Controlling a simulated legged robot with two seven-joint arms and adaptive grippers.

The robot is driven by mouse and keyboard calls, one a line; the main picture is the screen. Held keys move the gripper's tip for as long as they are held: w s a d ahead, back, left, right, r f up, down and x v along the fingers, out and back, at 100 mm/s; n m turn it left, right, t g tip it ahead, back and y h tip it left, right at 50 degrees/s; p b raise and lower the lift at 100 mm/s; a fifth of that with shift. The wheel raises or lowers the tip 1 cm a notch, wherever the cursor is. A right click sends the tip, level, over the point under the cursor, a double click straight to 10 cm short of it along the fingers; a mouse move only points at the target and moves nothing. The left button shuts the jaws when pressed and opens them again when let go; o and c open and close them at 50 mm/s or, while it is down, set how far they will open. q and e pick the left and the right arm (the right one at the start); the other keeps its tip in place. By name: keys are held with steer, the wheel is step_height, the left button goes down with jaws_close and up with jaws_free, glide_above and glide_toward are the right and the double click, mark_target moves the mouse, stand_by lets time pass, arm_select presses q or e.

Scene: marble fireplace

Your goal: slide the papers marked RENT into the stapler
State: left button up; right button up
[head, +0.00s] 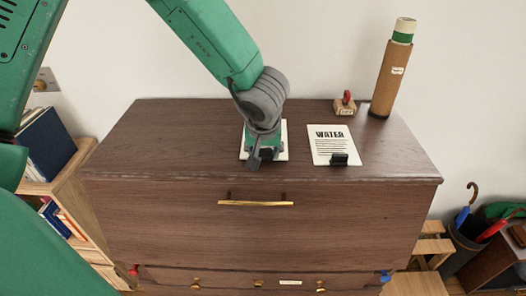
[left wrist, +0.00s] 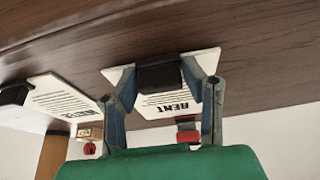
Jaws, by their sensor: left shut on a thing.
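The papers marked RENT (left wrist: 168,106) lie flat on the chest top, with a black block-like clip (left wrist: 158,77) at one edge. They show in the head view as white edges (head: 285,141) around my gripper. My left gripper (head: 262,152) points down over them; in the left wrist view its two fingers (left wrist: 159,70) are closed on the black clip's two sides. A small red thing (left wrist: 188,136) beyond the papers in the left wrist view may be the stapler; my arm hides that spot in the head view. My right gripper is out of view.
Papers marked WATER (head: 332,143) with a black clip lie to the right on the chest (head: 180,150). Behind them are a red-handled stamp (head: 345,104) and a tall brown tube (head: 390,75). The chest top's left side is clear. The front edge is close to the papers.

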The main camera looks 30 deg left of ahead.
arm_select(q)
steer(key=shift+a+f, duration=0.15)
steer(key=shift+a, duration=0.35)
steer(key=shift+a+f, duration=0.15)
steer(key=shift+a, duration=0.35)
steer(key=shift+d, duration=0.5)
steer(key=o, duration=1.3)
steer(key=shift+d+r, duration=0.1)
steer(key=shift+d, duration=0.25)
steer(key=shift+o, duration=0.2)
steer(key=shift+a+r, duration=0.1)
steer(key=shift+a, duration=0.4)
steer(key=shift+w+a+r, duration=0.1)
steer(key=shift+a+r, duration=0.15)
steer(key=shift+r, duration=0.65)
steer(key=shift+d+r, duration=0.35)
steer(key=shift+r, duration=0.55)
steer(key=shift+d+r, duration=0.3)
steer(key=shift+r, duration=0.55)
steer(key=shift+a+r, duration=0.15)
steer(key=shift+r, duration=0.5)
steer(key=shift+a+r, duration=0.4)
steer(key=shift+r, duration=0.1)
